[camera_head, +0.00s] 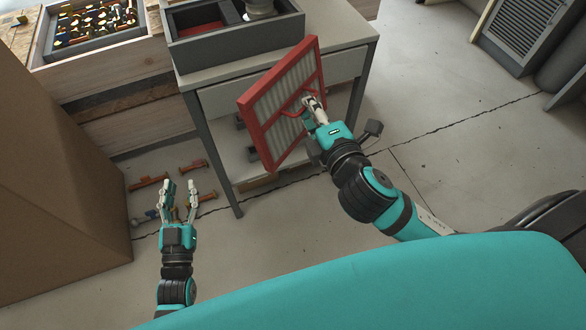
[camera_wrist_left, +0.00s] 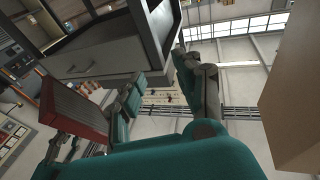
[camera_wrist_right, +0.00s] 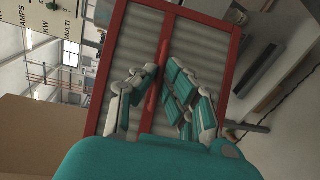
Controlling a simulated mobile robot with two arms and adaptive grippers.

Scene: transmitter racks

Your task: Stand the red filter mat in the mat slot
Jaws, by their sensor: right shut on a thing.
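The red filter mat (camera_head: 283,103) has a red frame around grey pleats, and a red handle on its face. My right gripper (camera_head: 312,103) is shut on that handle and holds the mat tilted in the air, in front of the grey table. In the right wrist view the mat (camera_wrist_right: 200,35) fills the middle, with the fingers (camera_wrist_right: 153,88) around its centre handle. My left gripper (camera_head: 180,187) is open and empty, low over the floor at the left. The mat also shows in the left wrist view (camera_wrist_left: 72,108). I cannot make out the mat slot for certain.
A grey box (camera_head: 235,40) with red-lined compartments and a round metal part stands on the table (camera_head: 355,32). A parts tray (camera_head: 95,48) is at the back left. A cardboard box (camera_head: 60,170) stands left. Loose parts (camera_head: 148,183) lie on the floor. Floor at right is mostly clear.

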